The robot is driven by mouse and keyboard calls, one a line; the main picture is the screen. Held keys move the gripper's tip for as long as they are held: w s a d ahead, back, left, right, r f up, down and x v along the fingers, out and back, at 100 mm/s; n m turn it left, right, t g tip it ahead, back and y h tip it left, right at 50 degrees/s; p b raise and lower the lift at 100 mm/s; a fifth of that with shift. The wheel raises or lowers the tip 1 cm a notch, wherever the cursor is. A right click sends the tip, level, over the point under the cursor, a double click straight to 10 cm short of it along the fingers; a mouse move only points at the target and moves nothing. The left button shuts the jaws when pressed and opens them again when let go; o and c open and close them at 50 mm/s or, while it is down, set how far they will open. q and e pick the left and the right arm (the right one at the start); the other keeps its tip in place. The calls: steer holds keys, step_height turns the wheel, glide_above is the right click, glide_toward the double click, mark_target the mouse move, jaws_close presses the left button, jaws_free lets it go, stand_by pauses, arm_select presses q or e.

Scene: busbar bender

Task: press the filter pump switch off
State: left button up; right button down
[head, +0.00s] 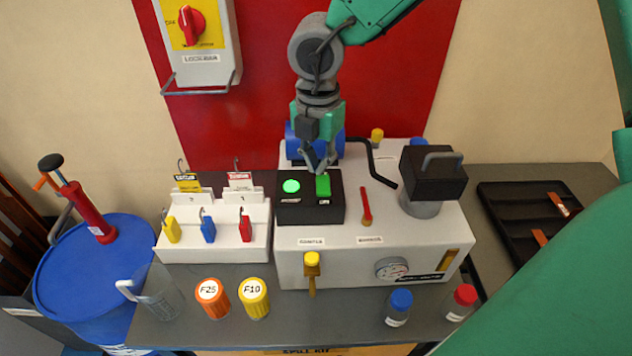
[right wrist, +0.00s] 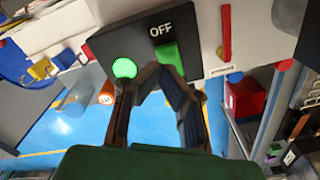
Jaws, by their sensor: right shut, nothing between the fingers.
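The black switch box (head: 310,212) sits on top of the white machine. It carries a round lit green lamp (head: 291,186) and a green rocker switch (head: 323,186). In the right wrist view the green switch (right wrist: 170,57) lies beside a white OFF label (right wrist: 161,30), with the lit lamp (right wrist: 124,68) to its left. My right gripper (head: 319,168) is shut and empty, pointing down at the back edge of the box, just behind the switch. Its fingertips (right wrist: 155,72) are close to the switch; I cannot tell whether they touch it. My left gripper is not in view.
A red lever (head: 365,206) and a black block with a grey handle (head: 433,173) stand right of the box. A lockout tag rack (head: 215,245) stands to the left. Several capped bottles stand in front, including an orange one (head: 212,297). A blue drum (head: 95,275) is at far left.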

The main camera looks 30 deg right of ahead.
mark_target(322, 178)
steer(key=shift+d+f, duration=0.25)
steer(key=shift+d, duration=0.35)
steer(key=shift+d+f, duration=0.25)
steer(key=shift+d, duration=0.35)
steer(key=shift+a+f, duration=0.1)
steer(key=shift+a, duration=0.45)
steer(key=shift+a+b, duration=0.35)
steer(key=shift+a, duration=0.2)
steer(key=shift+d+f, duration=0.4)
steer(key=shift+d, duration=0.2)
steer(key=shift+d+f, duration=0.25)
steer(key=shift+d, duration=0.1)
steer(key=shift+a+b, duration=0.3)
steer(key=shift+a, duration=0.35)
steer(key=shift+a+f, duration=0.15)
steer(key=shift+d, duration=0.4)
steer(key=shift+d+r+p, duration=0.2)
steer(key=shift+r+p, duration=0.75)
steer(key=shift+p, duration=0.1)
steer(key=r+p, duration=0.3)
steer(key=shift+a+r, duration=0.2)
steer(key=shift+a, duration=0.15)
steer(key=shift+r+p, duration=0.65)
steer(key=shift+p, duration=0.15)
steer(key=shift+d+r, duration=0.15)
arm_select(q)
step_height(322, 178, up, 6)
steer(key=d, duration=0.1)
